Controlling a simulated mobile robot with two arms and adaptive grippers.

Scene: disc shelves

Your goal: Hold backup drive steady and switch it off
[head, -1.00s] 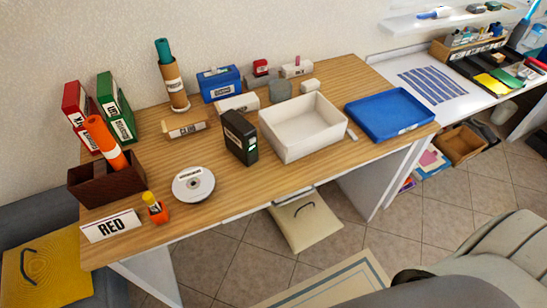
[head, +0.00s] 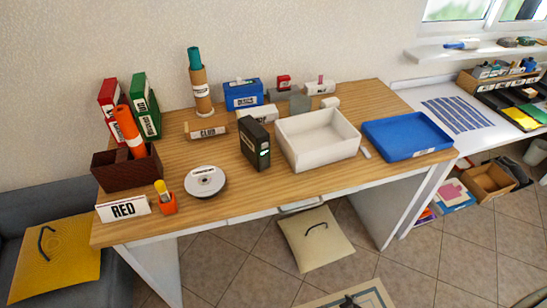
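The backup drive seems to be the black upright box (head: 255,146) in the middle of the wooden desk, in the head view. Its narrow front has a white label and a small green light. It stands upright, left of the white tray, with nothing touching it. I cannot make out its switch. Neither of my grippers can be made out. A small dark shape pokes in at the bottom edge, too little of it to identify.
The wooden desk (head: 225,200) also holds a white tray (head: 318,158), a blue tray (head: 405,154), a disc spindle (head: 205,181), a brown box (head: 108,170) and a RED sign (head: 123,208). The desktop before the drive is clear.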

